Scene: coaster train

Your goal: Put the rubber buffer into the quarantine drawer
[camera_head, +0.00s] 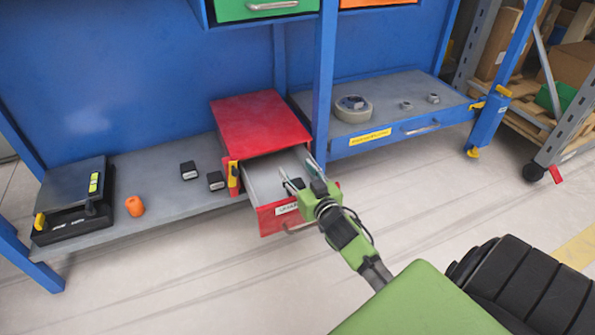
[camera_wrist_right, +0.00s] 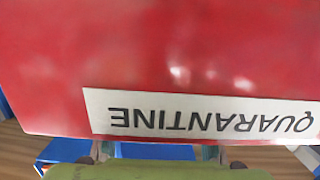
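The quarantine drawer (camera_head: 264,220) is pulled out of a red cabinet (camera_head: 258,122) on the low shelf. Its grey inside shows in the head view and looks empty where it is not hidden. The red surface with the QUARANTINE label (camera_wrist_right: 200,114) fills most of the right wrist view, upside down. My right gripper (camera_head: 298,173) is at the open drawer, its fingers spread, with nothing seen between them. Two small black blocks (camera_head: 188,170) (camera_head: 216,181) lie on the shelf left of the cabinet. I cannot tell whether either is the rubber buffer. My left gripper is out of view.
An orange cylinder (camera_head: 135,206) and a black device (camera_head: 77,196) stand farther left on the grey shelf (camera_head: 170,218). A tape roll (camera_head: 353,111) and small metal rings sit on the right shelf. A blue post (camera_head: 323,90) rises just right of the cabinet.

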